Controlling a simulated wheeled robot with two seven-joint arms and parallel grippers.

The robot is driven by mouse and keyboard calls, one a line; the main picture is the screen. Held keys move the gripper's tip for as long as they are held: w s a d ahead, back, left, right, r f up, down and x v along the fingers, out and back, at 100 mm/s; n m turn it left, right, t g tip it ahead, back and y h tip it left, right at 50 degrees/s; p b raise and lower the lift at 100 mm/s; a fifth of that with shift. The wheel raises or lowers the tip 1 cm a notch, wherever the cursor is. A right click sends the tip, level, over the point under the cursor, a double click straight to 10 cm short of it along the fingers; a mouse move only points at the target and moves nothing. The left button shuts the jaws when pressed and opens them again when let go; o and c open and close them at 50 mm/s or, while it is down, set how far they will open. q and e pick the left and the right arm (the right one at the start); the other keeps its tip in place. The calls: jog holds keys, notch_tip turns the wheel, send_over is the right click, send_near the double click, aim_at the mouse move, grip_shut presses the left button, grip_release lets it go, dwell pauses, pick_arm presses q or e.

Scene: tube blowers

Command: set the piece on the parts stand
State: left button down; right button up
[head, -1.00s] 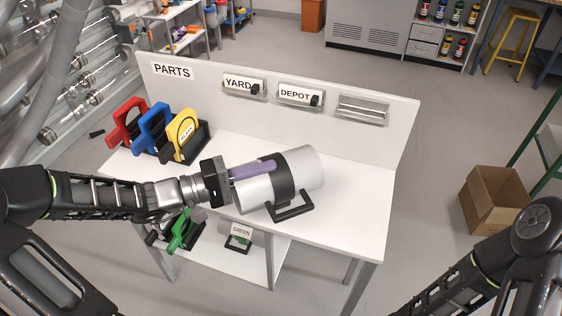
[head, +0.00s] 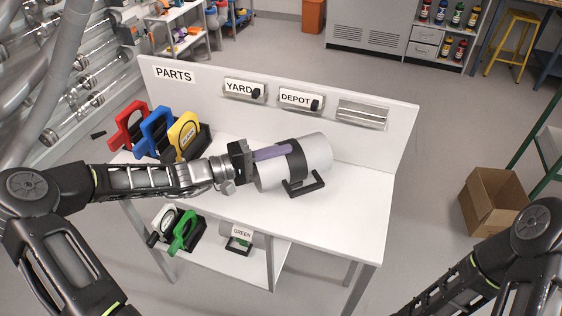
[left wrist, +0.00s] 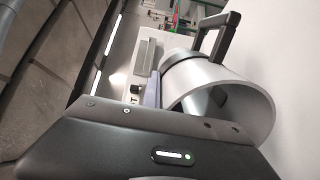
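The piece is a light grey hollow tube (head: 318,152) with a black band and a black bar handle (head: 305,185). It lies sideways over the top of the white parts stand (head: 345,215), which has a PARTS sign. I cannot tell whether it touches the top. My left gripper (head: 274,152) is at the tube's left end, with a purple finger along its upper side; it moves together with the tube and looks shut on it. The other finger is hidden. The left wrist view shows the tube's open end (left wrist: 262,105) close in front. My right gripper is out of view.
Red, blue and yellow holders (head: 155,132) stand at the stand's left. YARD (head: 243,89) and DEPOT (head: 299,101) signs are on its back panel. The top's right side is clear.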

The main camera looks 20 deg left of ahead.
pick_arm(q)
notch_tip(320, 180, down, 3)
jog(key=shift+r+p, duration=0.2)
jog(key=shift+p, duration=0.15)
jog(key=shift+w+f+p, duration=0.15)
jog(key=shift+f+p, duration=0.1)
jog(key=shift+p, duration=0.05)
jog(key=shift+w+f, duration=0.1)
jog(key=shift+f, duration=0.25)
jog(key=c, duration=2.1)
grip_release()
jog(key=shift+f, duration=0.15)
jog(key=o, duration=0.5)
